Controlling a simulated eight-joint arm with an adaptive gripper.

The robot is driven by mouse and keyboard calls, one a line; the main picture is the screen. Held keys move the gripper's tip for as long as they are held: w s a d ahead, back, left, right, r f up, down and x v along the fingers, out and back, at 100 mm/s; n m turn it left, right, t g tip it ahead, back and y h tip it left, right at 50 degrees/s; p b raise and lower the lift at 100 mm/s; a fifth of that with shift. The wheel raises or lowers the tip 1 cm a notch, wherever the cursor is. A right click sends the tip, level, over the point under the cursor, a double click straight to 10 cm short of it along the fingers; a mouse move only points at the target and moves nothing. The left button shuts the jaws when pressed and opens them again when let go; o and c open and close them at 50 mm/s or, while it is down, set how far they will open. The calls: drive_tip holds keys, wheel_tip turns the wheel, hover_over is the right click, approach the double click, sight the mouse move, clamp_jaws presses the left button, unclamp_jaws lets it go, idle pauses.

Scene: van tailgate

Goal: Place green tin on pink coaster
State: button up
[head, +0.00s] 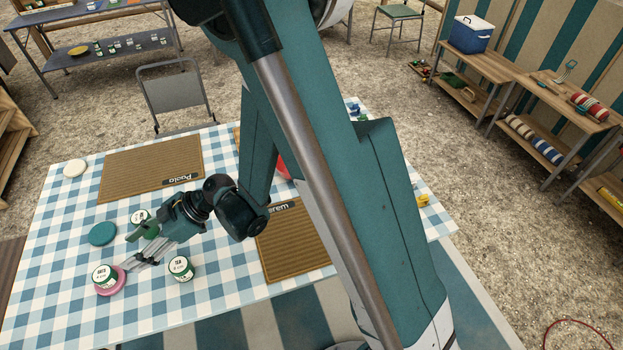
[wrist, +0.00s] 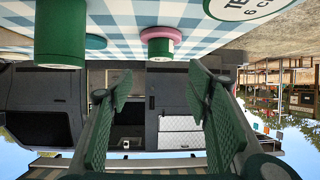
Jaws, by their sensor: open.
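A green tin with a white lid (head: 104,274) stands upright on the pink coaster (head: 119,284) at the front left of the table. In the wrist view, which is upside down, the green tin (wrist: 160,49) and the pink coaster (wrist: 160,34) show between my fingers but farther off. My gripper (head: 130,252) is open and empty, to the upper right of this tin and apart from it. In the wrist view its green fingers (wrist: 160,82) are spread.
A tin labelled TEA (head: 181,268) stands right of the coaster. Another green-and-white tin (head: 140,216) stands behind my gripper, partly hidden. A teal coaster (head: 102,233) and a white coaster (head: 75,168) lie at the left. Brown mats (head: 150,172) cover parts of the checked tablecloth (head: 60,235).

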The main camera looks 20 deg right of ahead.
drive_tip(key=w+d+r+m+t+h, duration=0.25)
drive_tip(key=d+r+m, duration=0.35)
drive_tip(key=d, duration=0.7)
drive_tip(key=w+d+r+m+t+h, duration=0.1)
drive_tip(key=d+r+m+t+h, duration=0.2)
drive_tip(key=d+r, duration=0.65)
drive_tip(key=s+d+r+m+t+h, duration=0.1)
drive_tip(key=s+d, duration=0.5)
drive_tip(key=d, duration=0.9)
drive_tip(key=s+d+r+m+t+h, duration=0.1)
drive_tip(key=s+d+r+m+h, duration=0.2)
drive_tip(key=d, duration=1.2)
drive_tip(key=s+m+h, duration=0.3)
drive_tip(key=s+m, duration=0.1)
drive_tip(key=m, duration=0.1)
drive_tip(key=shift+s+r+m, duration=0.2)
drive_tip(key=shift+s+m, duration=0.1)
